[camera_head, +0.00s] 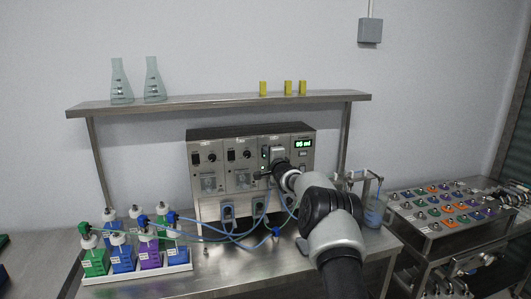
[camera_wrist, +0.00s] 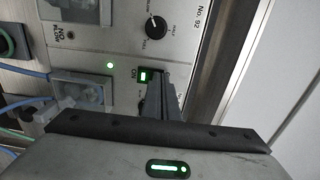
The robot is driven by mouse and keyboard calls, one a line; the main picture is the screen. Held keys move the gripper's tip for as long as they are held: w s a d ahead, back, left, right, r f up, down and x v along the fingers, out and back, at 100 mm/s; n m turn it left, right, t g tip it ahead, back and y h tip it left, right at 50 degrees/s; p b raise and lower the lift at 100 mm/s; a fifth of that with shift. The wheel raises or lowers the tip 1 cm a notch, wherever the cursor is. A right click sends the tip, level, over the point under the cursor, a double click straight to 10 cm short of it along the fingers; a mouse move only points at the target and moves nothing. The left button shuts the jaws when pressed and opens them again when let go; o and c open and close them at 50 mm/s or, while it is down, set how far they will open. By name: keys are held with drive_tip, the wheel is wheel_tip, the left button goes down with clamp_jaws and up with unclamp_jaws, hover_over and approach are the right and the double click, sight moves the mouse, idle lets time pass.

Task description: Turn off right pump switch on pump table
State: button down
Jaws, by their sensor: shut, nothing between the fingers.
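The pump unit (camera_head: 250,140) is a grey metal box with several panels standing on the steel pump table (camera_head: 225,275). Its right part carries a lit green display (camera_head: 303,144). In the wrist view, which is turned sideways, a switch (camera_wrist: 144,76) glows green beside the word ON. A round green lamp (camera_wrist: 110,65) is lit to its left. My gripper (camera_wrist: 167,75) is shut and empty, with its fingertips right beside the switch; I cannot tell whether they touch it. In the head view my arm covers part of the right pump panel.
A black knob (camera_wrist: 155,27) sits above the switch in the wrist view. Blue tubes (camera_head: 240,238) run in front of the pumps to coloured bottles (camera_head: 149,255) at left. A beaker (camera_head: 375,211) stands at right. A shelf (camera_head: 220,103) with flasks is above.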

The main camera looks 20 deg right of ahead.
drive_tip(key=shift+s+d+b, duration=0.1)
drive_tip(key=shift+s+b, duration=0.55)
drive_tip(key=shift+b, duration=0.1)
drive_tip(key=s+b, duration=0.4)
drive_tip(key=s, duration=0.3)
drive_tip(key=shift+b, duration=0.35)
